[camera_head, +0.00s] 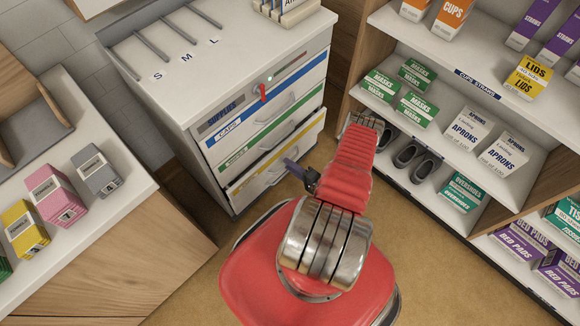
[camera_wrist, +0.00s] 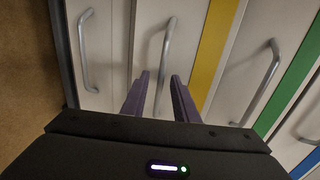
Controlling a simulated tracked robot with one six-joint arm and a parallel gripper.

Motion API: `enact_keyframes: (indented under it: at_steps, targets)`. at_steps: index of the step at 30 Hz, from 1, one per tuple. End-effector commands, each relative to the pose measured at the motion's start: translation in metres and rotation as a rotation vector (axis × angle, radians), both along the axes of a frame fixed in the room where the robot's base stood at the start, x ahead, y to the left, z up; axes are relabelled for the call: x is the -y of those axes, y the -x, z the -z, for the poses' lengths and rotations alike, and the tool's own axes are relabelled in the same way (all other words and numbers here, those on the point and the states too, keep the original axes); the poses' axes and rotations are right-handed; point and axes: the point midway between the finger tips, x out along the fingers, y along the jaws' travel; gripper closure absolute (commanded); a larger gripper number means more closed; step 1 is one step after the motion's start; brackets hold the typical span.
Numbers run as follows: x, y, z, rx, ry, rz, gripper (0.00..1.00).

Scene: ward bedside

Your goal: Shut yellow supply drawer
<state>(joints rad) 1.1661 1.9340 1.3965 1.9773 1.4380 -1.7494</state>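The yellow supply drawer (camera_head: 262,163) is low in the white supply cabinet in the head view. Its front stands out a little from the drawers above, so it is partly open. In the wrist view its yellow stripe (camera_wrist: 214,45) and grey bar handle (camera_wrist: 167,50) show. My gripper (camera_head: 292,165) is low in front of the drawer's right part. In the wrist view its two purple fingers (camera_wrist: 159,85) are apart, one on each side of the handle, with gaps visible. Whether the fingertips touch the drawer front cannot be told.
Blue and green striped drawers (camera_head: 266,112) are above, with a red key or tag (camera_head: 263,92) near the top. Another handled front (camera_wrist: 90,50) is below. A shelf unit (camera_head: 440,136) with boxes stands close on the right, a counter (camera_head: 110,215) on the left.

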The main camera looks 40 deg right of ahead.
Motion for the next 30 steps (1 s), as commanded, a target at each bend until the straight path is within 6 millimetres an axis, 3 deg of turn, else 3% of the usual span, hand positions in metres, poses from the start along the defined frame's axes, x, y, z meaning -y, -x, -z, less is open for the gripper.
enact_keyframes:
  at_steps: [9,21,30]
  targets:
    - [-0.0001,-0.0015,0.0003,0.000,0.000,0.000,0.74]
    - [-0.0002,-0.0013,0.0005,-0.001,0.000,0.000,1.00]
    - [-0.0003,-0.0011,0.0011,-0.003,0.000,0.000,1.00]
